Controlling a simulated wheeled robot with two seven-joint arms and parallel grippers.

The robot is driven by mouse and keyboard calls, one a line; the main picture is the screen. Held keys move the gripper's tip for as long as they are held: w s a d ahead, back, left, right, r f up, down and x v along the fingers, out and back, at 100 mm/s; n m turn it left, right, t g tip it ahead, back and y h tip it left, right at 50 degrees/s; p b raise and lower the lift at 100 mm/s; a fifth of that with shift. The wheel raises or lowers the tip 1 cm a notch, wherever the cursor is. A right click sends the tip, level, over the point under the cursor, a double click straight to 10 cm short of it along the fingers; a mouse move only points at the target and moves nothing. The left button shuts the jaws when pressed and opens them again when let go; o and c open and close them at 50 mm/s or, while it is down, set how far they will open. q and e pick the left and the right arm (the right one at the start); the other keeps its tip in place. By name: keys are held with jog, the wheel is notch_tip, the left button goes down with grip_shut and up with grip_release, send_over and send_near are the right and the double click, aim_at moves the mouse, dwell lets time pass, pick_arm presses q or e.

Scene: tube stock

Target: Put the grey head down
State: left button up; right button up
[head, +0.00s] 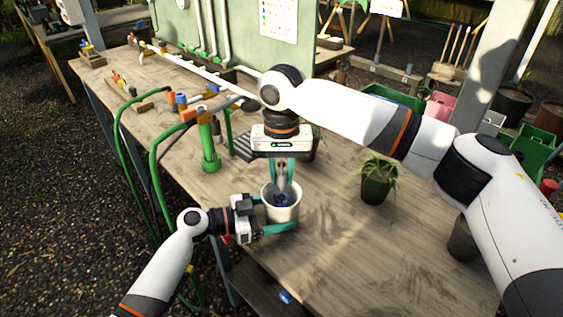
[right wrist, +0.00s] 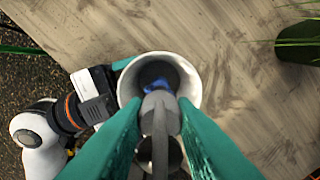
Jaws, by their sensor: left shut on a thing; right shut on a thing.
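The grey head (right wrist: 160,115) is between the teal fingers of my right gripper (right wrist: 160,135), which is shut on it. In the head view my right gripper (head: 282,176) points down over the mouth of a white pot (head: 282,212). The grey head reaches down into or just over the pot; its lower end is hard to make out. Something blue (right wrist: 158,72) shows inside the pot, beyond the head. My left gripper (head: 268,215) is shut on the white pot from the left, near the table's front left edge.
A green upright pipe (head: 209,148) with a hose stands left of the pot on the wooden table (head: 330,245). A potted plant (head: 377,182) stands to the right. A dark slatted tray (head: 240,147) lies behind my right gripper. The table between pot and plant is clear.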

jog(key=shift+f, duration=0.2)
jog(key=o, duration=1)
jog(key=shift+r, duration=0.15)
notch_tip(320, 180, up, 7)
jog(key=shift+f, duration=0.1)
